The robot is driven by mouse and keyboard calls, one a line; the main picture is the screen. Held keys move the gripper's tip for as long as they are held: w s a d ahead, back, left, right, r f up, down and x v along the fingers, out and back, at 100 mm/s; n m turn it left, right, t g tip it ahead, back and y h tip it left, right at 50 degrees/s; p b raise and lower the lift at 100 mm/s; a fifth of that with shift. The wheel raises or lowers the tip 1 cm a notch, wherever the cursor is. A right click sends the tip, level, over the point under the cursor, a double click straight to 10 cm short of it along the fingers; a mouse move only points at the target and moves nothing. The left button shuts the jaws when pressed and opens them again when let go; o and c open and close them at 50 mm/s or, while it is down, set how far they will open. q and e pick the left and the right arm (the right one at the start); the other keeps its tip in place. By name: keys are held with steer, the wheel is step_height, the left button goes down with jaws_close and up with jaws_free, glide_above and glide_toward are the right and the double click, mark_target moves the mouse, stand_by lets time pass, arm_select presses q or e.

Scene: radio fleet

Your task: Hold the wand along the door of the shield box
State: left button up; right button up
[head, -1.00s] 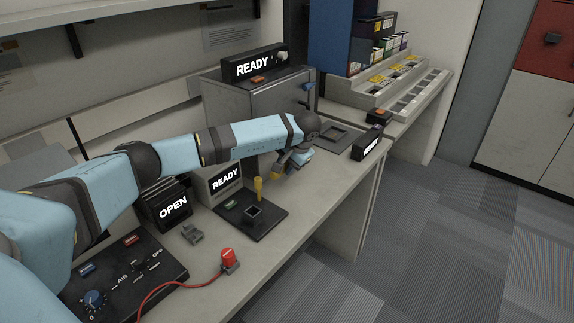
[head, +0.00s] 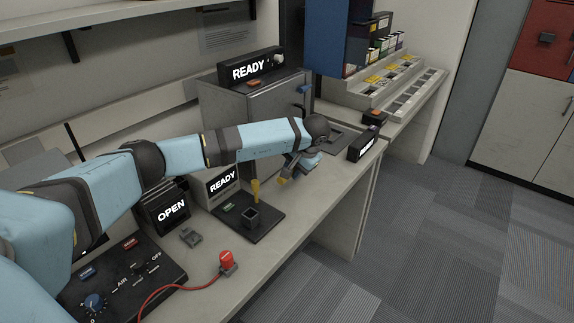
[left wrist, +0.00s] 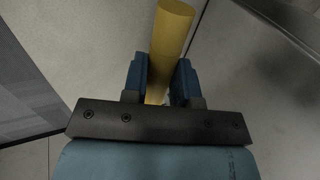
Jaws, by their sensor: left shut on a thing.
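The shield box seems to be the grey metal cabinet (head: 240,108) at the back of the bench, its door (head: 278,115) closed on the side toward me. My left gripper (head: 288,170) is low in front of the door, apart from it as far as I can tell. It is shut on a yellow rod, the wand (left wrist: 171,38), which points away between the fingers in the left wrist view. The rest is hidden or foreshortened. My right gripper is out of view.
A black pad (head: 268,226) with a yellow post (head: 256,192) and dark square cup (head: 250,217) lies left of the gripper. A small display (head: 362,145) stands right. A red-capped plug (head: 226,260) and control panel (head: 125,275) are nearer. The bench edge drops to floor.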

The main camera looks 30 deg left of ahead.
arm_select(q)
steer(key=d, duration=0.2)
steer(key=d+r+p, duration=0.1)
steer(key=d, duration=0.1)
steer(key=shift+s, duration=0.15)
steer(key=shift+d, duration=0.15)
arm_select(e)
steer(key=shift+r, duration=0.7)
